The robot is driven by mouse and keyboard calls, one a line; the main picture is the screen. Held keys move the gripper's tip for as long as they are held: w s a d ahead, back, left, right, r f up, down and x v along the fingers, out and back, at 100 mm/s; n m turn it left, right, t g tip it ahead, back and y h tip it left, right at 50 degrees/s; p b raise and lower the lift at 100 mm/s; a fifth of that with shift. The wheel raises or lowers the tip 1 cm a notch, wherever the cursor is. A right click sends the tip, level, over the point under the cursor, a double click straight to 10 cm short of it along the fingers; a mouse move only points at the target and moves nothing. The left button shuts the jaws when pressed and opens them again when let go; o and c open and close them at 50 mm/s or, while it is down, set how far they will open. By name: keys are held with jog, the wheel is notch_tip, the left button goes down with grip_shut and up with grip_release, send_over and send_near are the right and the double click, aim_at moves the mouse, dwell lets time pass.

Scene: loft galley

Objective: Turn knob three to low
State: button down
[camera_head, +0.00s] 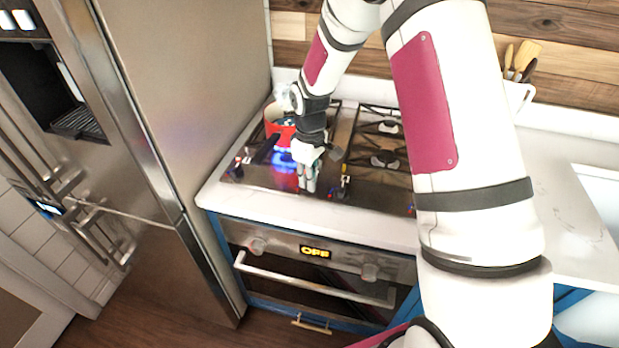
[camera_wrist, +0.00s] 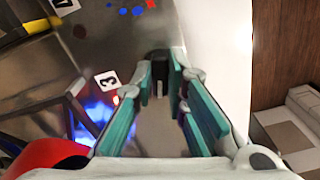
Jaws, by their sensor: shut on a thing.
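Knob three (camera_wrist: 158,62) is a dark knob on the steel cooktop, beside a white label marked 3 (camera_wrist: 107,82) in the wrist view. My gripper (camera_wrist: 163,85) has its teal fingers on either side of the knob and is shut on it. In the head view my gripper (camera_head: 308,183) points down at the cooktop's front edge and hides the knob. A blue flame (camera_wrist: 95,112) burns near the label in the wrist view. It also glows below the pan in the head view. The knob's exact setting cannot be read.
A red pan (camera_head: 272,126) sits on the left burner, close to my gripper. Another knob (camera_head: 345,183) stands to the right. The oven (camera_head: 315,275) below has a handle bar and a display reading OFF. A tall steel fridge (camera_head: 175,100) borders the left; white counter lies right.

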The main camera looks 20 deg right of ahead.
jog(key=m, duration=0.4)
jog(key=shift+b, duration=0.3)
jog(key=shift+a+m, duration=0.1)
jog(key=shift+m, duration=1.4)
jog(key=c, duration=1.6)
grip_release()
jog(key=shift+r, duration=0.15)
notch_tip(320, 180, up, 12)
